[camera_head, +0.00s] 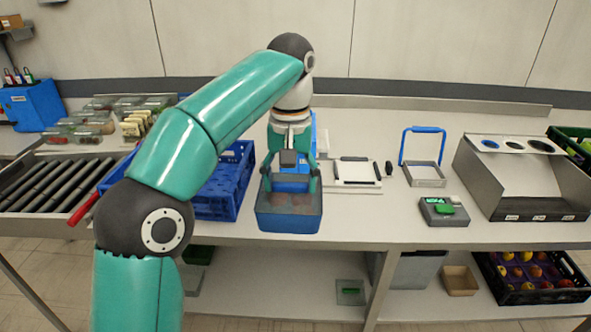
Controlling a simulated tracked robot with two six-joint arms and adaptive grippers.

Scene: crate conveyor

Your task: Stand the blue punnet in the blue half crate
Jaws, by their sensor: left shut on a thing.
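The blue punnet (289,222) is in the middle of the view, near the front edge of the table, with something dark reddish inside. My left gripper (290,186) comes down over it, one finger at each side, and is shut on it. Whether its base touches the table is hard to tell. The blue half crate (231,207) stands just left of the punnet. My left arm crosses in front of the crate and hides much of it, including most of its inside. My right gripper is not in view.
A roller conveyor (52,184) lies at the left, with several clear packs (92,128) behind it. Right of the punnet are a white board (356,171), a blue-handled frame (425,172), a small green-topped device (443,211) and a grey box (520,180).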

